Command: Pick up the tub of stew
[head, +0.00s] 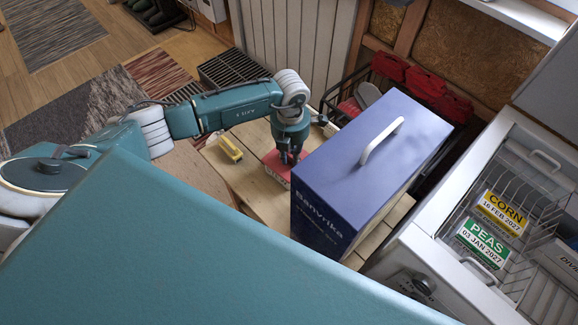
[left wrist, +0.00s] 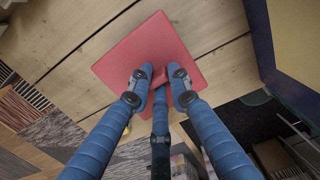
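The tub of stew (head: 276,167) has a red lid and a pale label with dark lettering, partly covered by my gripper in the head view. It is on the wooden table, left of the big blue box. In the left wrist view its square red lid (left wrist: 180,38) fills the upper middle, with a raised red part between my fingers. My left gripper (head: 290,158) points down over the tub. Its fingertips (left wrist: 161,74) are apart, on both sides of the raised part; I cannot tell whether they press on it. My right gripper is not in view.
A blue box (head: 350,170) with a pale handle stands close right of the tub. A small yellow item (head: 230,148) lies left on the table (head: 262,195). An open freezer drawer (head: 460,215) with corn (head: 501,212) and peas (head: 484,243) packs is at right.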

